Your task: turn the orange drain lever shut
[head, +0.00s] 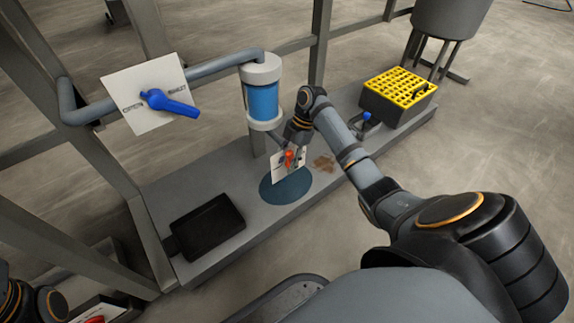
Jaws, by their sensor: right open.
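The small orange drain lever (288,156) is in front of a white label plate (276,169), below the blue filter housing. My right gripper (293,148) reaches down to it from above, its jaws open and right at the lever. The gripper partly covers the lever and plate, so I cannot tell whether the fingers touch it or exactly how the lever is turned. Part of my left arm shows at the lower left corner; its gripper fingers are not visible.
The blue filter housing (262,100) stands just behind. A larger blue lever (170,103) sits on a white plate on the pipe at the left. A black tray (207,227), a dark blue round mat (283,190) and a yellow-topped crate (390,104) rest on the grey platform (172,188).

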